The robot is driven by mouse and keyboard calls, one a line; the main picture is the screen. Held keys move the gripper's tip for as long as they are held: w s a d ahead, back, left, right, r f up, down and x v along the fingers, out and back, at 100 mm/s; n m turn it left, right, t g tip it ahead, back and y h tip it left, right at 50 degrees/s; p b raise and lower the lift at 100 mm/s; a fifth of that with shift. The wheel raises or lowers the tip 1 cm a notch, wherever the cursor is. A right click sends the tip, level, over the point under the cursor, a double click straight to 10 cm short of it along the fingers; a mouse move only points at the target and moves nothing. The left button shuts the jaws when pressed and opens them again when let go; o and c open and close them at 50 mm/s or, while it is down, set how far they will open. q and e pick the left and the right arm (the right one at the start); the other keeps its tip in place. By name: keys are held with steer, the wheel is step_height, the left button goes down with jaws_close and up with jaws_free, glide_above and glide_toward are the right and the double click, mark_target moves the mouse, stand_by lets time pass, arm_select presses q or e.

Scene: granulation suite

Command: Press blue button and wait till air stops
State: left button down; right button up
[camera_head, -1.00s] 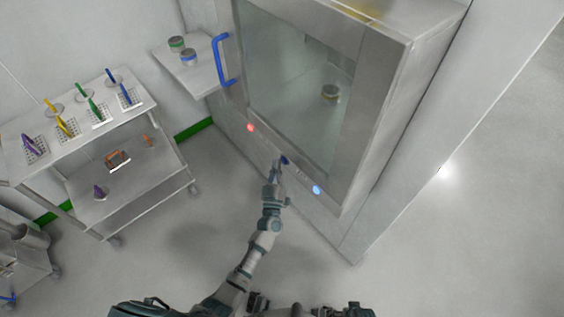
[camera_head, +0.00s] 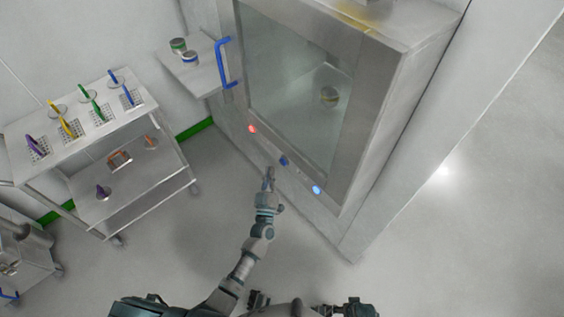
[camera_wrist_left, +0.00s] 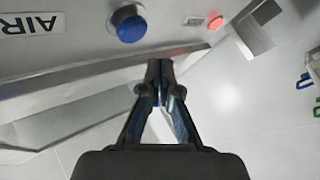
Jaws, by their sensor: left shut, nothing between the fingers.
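The dark blue button (camera_head: 284,161) is on the front panel of a steel cabinet (camera_head: 350,205), below its glass door. In the left wrist view the round blue button (camera_wrist_left: 128,24) stands out from the panel beside an AIR label (camera_wrist_left: 32,24). My left gripper (camera_head: 270,170) is shut and empty, just left of the button and apart from it. Its closed fingertips show in the left wrist view (camera_wrist_left: 160,66), below the button.
A red light (camera_head: 252,128) and a lit bright blue light (camera_head: 316,189) flank the button. A container (camera_head: 329,95) shows behind the glass. A shelf (camera_head: 205,78) with jars and a cart (camera_head: 150,190) with coloured tools stand left. Floor between is clear.

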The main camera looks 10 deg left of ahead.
arm_select(q)
steer(key=s+a+p, duration=0.1)
steer(key=s+a, duration=0.1)
steer(key=shift+s, duration=0.3)
arm_select(e)
steer(key=shift+w+a+r, duration=0.1)
steer(key=shift+w+r, duration=0.05)
steer(key=shift+r, duration=0.6)
arm_select(q)
steer(key=s+d+f+m+g+h, duration=0.25)
steer(key=s+f+m+g, duration=0.35)
steer(key=f, duration=0.6)
steer(key=s+d+f+m+g+h, duration=0.1)
steer(key=s+f+g+h, duration=0.25)
steer(key=s+f, duration=0.65)
steer(key=s+a+f+m+g+y, duration=0.1)
steer(key=s+a+f+g, duration=0.3)
steer(key=s+f, duration=0.4)
steer(key=s+a+f+g+y, duration=0.3)
steer(key=s+f+g, duration=0.3)
steer(key=s, duration=0.6)
steer(key=shift+s+a+f+m, duration=0.2)
steer(key=shift+a+f+m, duration=0.25)
steer(key=shift+f, duration=0.4)
arm_select(e)
steer(key=s+f, duration=0.4)
steer(key=f, duration=0.6)
steer(key=shift+s+d+f, duration=0.3)
steer(key=shift+f, duration=0.1)
steer(key=shift+g, duration=0.3)
